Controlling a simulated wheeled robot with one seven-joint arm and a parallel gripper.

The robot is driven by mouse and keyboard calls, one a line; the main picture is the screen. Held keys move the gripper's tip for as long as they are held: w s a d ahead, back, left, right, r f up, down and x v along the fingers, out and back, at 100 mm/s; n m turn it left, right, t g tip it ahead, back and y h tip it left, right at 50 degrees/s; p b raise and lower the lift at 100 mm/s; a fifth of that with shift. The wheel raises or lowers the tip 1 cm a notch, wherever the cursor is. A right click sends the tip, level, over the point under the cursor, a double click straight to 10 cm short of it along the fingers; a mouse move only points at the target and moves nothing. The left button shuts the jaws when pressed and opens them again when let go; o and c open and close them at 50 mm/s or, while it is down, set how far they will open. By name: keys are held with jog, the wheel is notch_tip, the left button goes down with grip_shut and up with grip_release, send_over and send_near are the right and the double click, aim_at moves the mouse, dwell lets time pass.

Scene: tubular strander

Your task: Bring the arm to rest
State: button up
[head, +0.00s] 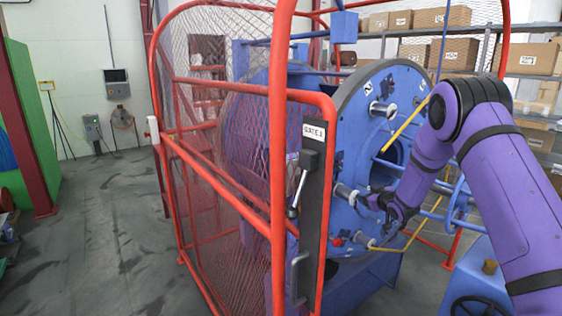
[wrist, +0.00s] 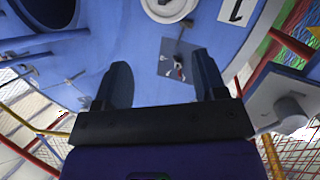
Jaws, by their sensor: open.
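My purple arm reaches in from the right in the head view. My gripper (head: 384,208) is in front of the face of a large blue disc (head: 352,130), near its lower middle. In the wrist view my gripper (wrist: 165,85) has its two dark fingers apart, with nothing between them. Past the fingertips is the blue disc face (wrist: 130,40) with a small grey plate (wrist: 178,62) on it. I cannot tell whether the fingers touch the disc.
A red mesh guard gate (head: 225,150) stands open-framed left of the disc, with a latch handle (head: 297,195) on its post. Yellow strands (head: 405,125) run near my arm. A blue box with a handwheel (head: 478,305) is at lower right. The floor at left (head: 100,230) is clear.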

jog(key=s+d+r+m+g+h, duration=0.1)
jog(key=s+r+h, duration=0.15)
jog(key=r, duration=0.45)
jog(key=s+d+r+m+h, duration=0.1)
jog(key=s+r, duration=0.3)
jog(key=r, duration=0.3)
jog(key=s+r+m+g+h, duration=0.2)
jog(key=s+r+m+g, duration=0.1)
jog(key=s+r, duration=1)
jog(key=s+a+m+g, duration=0.1)
jog(key=s+a+g, duration=0.1)
jog(key=s, duration=1.7)
jog(key=s+a+g+y, duration=0.1)
jog(key=s+a+g, duration=0.1)
jog(key=s, duration=1.8)
jog(key=shift+f+m+g, duration=0.2)
jog(key=shift+m+g, duration=0.2)
jog(key=shift+g, duration=0.3)
